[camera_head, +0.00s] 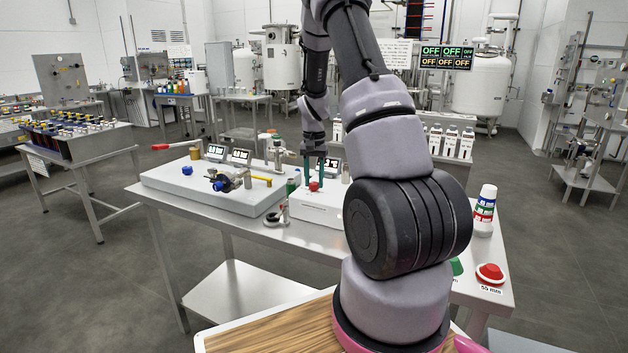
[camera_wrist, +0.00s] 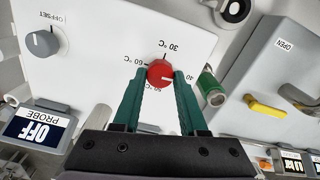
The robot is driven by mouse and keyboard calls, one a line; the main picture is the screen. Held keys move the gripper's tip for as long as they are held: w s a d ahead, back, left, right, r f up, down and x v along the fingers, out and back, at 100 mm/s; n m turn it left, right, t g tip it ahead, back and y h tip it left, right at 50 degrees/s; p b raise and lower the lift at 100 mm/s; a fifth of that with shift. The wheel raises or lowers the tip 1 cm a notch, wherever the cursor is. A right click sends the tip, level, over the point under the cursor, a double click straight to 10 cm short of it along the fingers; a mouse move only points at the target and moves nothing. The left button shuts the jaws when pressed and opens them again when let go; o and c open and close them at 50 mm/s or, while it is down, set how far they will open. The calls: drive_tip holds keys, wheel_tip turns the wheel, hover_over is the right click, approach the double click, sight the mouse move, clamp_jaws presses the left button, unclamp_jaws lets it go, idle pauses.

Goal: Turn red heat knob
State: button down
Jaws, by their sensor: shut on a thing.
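The red heat knob (camera_wrist: 160,73) sits on a white panel (camera_wrist: 105,55) with temperature marks around it, 30 °C and 60 °C among them. A white pointer line shows on the knob. My gripper (camera_wrist: 161,78) has its two green fingers on either side of the knob, shut on it. In the head view the red knob (camera_head: 314,186) shows low between the green fingers of my gripper (camera_head: 313,176), which points down at the white box. The lower temperature marks are partly hidden by the fingers.
A grey OFFSET knob (camera_wrist: 41,43) and a PROBE display reading OFF (camera_wrist: 38,131) lie left of the red knob. A green cylinder (camera_wrist: 211,90) stands close to the right finger. A yellow lever (camera_wrist: 265,107) is farther right. The steel table (camera_head: 240,228) holds other fittings.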

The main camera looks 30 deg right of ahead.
sight(314, 183)
drive_tip(key=shift+m, duration=0.4)
drive_tip(key=shift+c, duration=2.2)
unclamp_jaws()
wheel_tip(314, 183, up, 11)
